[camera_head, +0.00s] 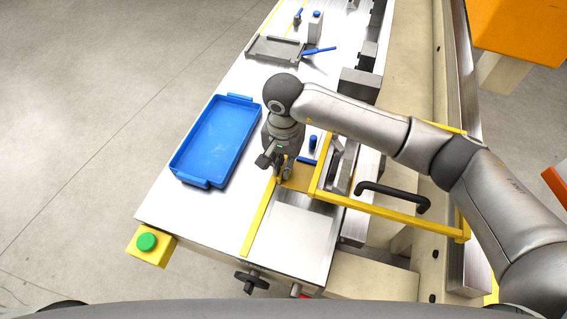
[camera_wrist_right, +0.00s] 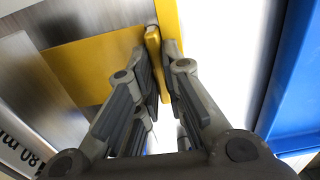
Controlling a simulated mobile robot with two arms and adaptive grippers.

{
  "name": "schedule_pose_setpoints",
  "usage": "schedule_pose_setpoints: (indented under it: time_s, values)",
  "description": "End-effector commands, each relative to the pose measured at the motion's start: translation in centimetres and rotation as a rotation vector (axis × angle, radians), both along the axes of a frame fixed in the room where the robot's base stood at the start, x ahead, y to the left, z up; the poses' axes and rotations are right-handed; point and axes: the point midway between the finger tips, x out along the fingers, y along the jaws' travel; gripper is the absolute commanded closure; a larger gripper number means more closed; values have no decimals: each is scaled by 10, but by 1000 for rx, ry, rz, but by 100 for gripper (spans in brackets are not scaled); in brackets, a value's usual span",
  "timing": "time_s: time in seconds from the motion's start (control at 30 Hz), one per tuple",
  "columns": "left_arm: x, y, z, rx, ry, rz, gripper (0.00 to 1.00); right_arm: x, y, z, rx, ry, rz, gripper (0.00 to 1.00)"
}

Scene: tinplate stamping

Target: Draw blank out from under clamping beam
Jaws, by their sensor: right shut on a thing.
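My right gripper (camera_head: 284,178) points down at the table, beside the yellow guard frame. In the right wrist view its fingers (camera_wrist_right: 160,95) are closed around an upright yellow edge. That edge stands at the end of a flat yellow plate (camera_wrist_right: 95,66), which I take to be the blank. The blank (camera_head: 298,179) lies between the gripper and the guard frame, its far end hidden. A grey metal block (camera_head: 342,168) inside the frame may be the clamping beam; I cannot tell how far the blank reaches under it. My left gripper is out of view.
A blue tray (camera_head: 231,97) lies empty to the left. The yellow guard frame (camera_head: 388,209) with a black handle (camera_head: 393,194) is to the right. A bright bare plate (camera_head: 301,226) is in front. A green button (camera_head: 147,241) sits at the near left corner.

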Motion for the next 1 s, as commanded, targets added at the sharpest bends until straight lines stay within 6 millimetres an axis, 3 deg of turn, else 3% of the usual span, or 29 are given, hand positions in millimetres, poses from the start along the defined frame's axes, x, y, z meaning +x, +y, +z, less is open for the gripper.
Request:
schedule_pose_setpoints:
  time_s: [1.0]
  values:
    - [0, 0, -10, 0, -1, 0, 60, -1, -4, -1, -1, -1, -1, 100]
